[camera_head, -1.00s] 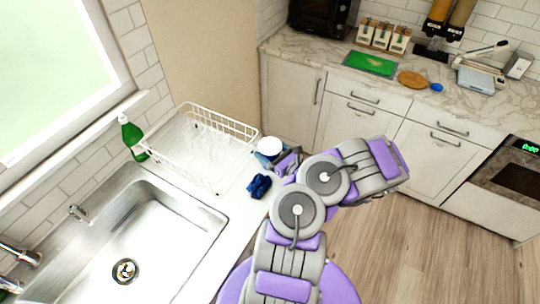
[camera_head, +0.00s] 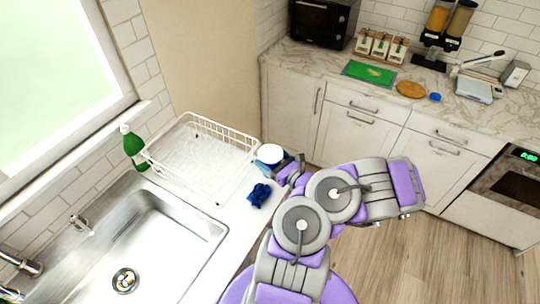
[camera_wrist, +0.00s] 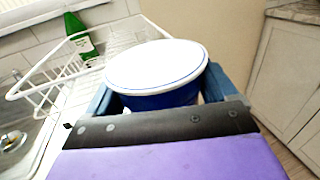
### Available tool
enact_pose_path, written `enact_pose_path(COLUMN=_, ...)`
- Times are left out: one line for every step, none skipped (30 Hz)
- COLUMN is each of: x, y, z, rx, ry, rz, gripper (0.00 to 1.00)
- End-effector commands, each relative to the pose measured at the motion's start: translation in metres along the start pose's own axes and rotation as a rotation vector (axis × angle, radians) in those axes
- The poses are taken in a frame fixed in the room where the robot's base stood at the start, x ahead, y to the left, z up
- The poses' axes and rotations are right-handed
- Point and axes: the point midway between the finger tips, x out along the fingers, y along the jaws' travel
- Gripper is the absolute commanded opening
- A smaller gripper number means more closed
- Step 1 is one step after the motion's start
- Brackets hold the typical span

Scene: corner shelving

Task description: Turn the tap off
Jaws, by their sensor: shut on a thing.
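The metal tap (camera_head: 24,264) is at the left edge of the head view, beside the steel sink (camera_head: 185,235), and is partly cut off. I cannot make out running water. A small metal fixture (camera_head: 80,223) stands on the sink's back rim. My gripper (camera_head: 282,168) is beyond the sink, at the right end of the dish rack, far from the tap. It is shut on a blue-and-white round container (camera_head: 269,153). In the wrist view, the container (camera_wrist: 157,70) sits upright between the blue fingers (camera_wrist: 160,98), its white top facing up.
A white dish rack (camera_head: 222,128) stands beside the sink, with a green bottle (camera_head: 133,150) to its left. A crumpled blue cloth (camera_head: 259,195) lies on the counter near my arm. Cabinets (camera_head: 360,130) stand behind; the wooden floor at right is clear.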

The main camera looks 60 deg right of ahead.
Motion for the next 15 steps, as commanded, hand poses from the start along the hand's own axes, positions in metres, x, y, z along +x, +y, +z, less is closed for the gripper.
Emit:
enact_pose_path(x=-0.005, y=0.003, z=0.003, rx=0.003, ry=-0.003, rz=-0.003, gripper=0.49)
enact_pose_path(x=-0.008, y=0.006, z=0.003, rx=0.004, ry=-0.004, rz=-0.003, gripper=0.49)
enact_pose_path(x=-0.012, y=0.009, z=0.003, rx=0.005, ry=-0.004, rz=-0.003, gripper=0.49)
enact_pose_path(x=-0.014, y=0.011, z=0.004, rx=0.005, ry=-0.005, rz=-0.003, gripper=0.49)
enact_pose_path(x=-0.017, y=0.013, z=0.004, rx=0.006, ry=-0.006, rz=-0.004, gripper=0.49)
enact_pose_path(x=-0.021, y=0.017, z=0.005, rx=0.006, ry=-0.006, rz=-0.003, gripper=0.49)
enact_pose_path(x=-0.024, y=0.018, z=0.005, rx=0.005, ry=-0.005, rz=-0.005, gripper=0.49)
enact_pose_path(x=-0.026, y=0.02, z=0.005, rx=0.003, ry=-0.005, rz=-0.005, gripper=0.49)
enact_pose_path(x=-0.03, y=0.023, z=0.005, rx=0.002, ry=-0.003, rz=-0.004, gripper=0.49)
enact_pose_path(x=-0.032, y=0.025, z=0.005, rx=0.003, ry=-0.002, rz=-0.004, gripper=0.49)
enact_pose_path(x=-0.035, y=0.028, z=0.005, rx=0.003, ry=-0.002, rz=-0.003, gripper=0.49)
enact_pose_path(x=-0.038, y=0.03, z=0.006, rx=0.004, ry=-0.004, rz=-0.004, gripper=0.49)
enact_pose_path(x=-0.04, y=0.033, z=0.007, rx=0.004, ry=-0.005, rz=-0.003, gripper=0.49)
enact_pose_path(x=-0.042, y=0.035, z=0.008, rx=0.003, ry=-0.006, rz=-0.003, gripper=0.49)
enact_pose_path(x=-0.045, y=0.037, z=0.009, rx=0.003, ry=-0.008, rz=-0.004, gripper=0.49)
